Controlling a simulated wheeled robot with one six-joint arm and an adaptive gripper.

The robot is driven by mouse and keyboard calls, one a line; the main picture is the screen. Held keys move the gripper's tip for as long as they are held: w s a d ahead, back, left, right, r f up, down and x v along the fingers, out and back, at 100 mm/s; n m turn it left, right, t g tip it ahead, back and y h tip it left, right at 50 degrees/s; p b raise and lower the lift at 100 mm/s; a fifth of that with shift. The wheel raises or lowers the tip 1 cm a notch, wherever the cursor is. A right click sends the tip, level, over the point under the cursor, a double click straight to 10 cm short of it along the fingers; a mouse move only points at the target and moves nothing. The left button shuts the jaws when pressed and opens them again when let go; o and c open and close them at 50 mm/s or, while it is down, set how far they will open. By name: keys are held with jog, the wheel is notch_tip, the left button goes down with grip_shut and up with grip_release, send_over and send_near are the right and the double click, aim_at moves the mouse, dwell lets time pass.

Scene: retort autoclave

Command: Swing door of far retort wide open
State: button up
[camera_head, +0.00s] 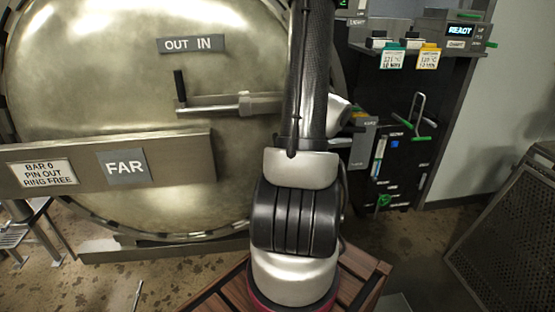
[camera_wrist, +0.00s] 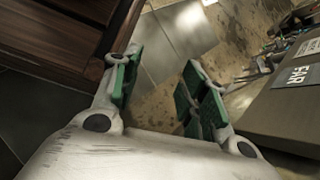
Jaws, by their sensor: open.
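The far retort's door (camera_head: 110,85) is a large round pale metal disc filling the left of the head view. A flat bar (camera_head: 190,165) crosses its lower part, with a grey FAR sign (camera_head: 126,167) and a white notice. A handle with a black grip (camera_head: 180,92) sits near the door's middle, below an OUT IN plate (camera_head: 190,44). My arm hides the door's right edge. My gripper (camera_wrist: 160,85) is open and empty in the wrist view, with green pads. The FAR sign (camera_wrist: 293,77) and bar show to its right, apart from the fingers.
A brown slatted wooden surface (camera_head: 355,275) lies below my arm. A control panel (camera_head: 395,150) with tags and a READY display (camera_head: 461,30) stands at the right. A perforated dark panel (camera_head: 510,240) leans at far right. A small metal stand (camera_head: 25,225) is at lower left.

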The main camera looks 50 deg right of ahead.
jog(key=w+d+f+m+t+h, duration=0.6)
jog(key=w+d+f+m+t, duration=0.8)
jog(key=m, duration=0.4)
jog(key=d+r+m+t+h, duration=0.3)
jog(key=d+r+h, duration=0.1)
jog(key=d, duration=0.3)
jog(key=w, duration=0.8)
jog(key=shift+f, duration=0.1)
jog(key=shift+a, duration=0.1)
grip_shut()
